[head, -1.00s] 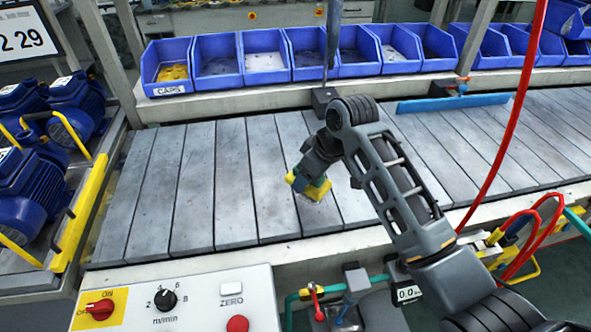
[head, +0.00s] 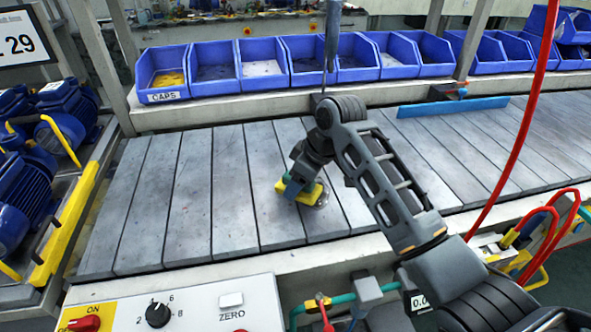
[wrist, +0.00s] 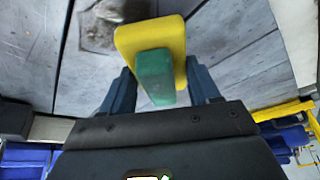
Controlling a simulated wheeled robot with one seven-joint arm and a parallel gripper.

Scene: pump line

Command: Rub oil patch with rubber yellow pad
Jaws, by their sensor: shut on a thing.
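My gripper (head: 291,183) is shut on the yellow pad (head: 305,195), low over the slatted conveyor (head: 180,195). In the wrist view the yellow pad (wrist: 150,42) has a green grip block (wrist: 155,77) between the blue fingers (wrist: 160,90). A dark, greyish oil patch (wrist: 100,28) lies on the slats just left of the pad and partly beside its edge. In the head view the oil patch (head: 318,200) shows a little at the pad's right edge. I cannot tell whether the pad presses on the slats.
Blue bins (head: 216,62) stand in a row behind the conveyor. Blue motors (head: 68,118) sit on a yellow-edged rack at the left. A control panel (head: 190,308) is at the front. A red hose (head: 512,130) hangs at the right. A blue strip (head: 453,106) lies on the far slats.

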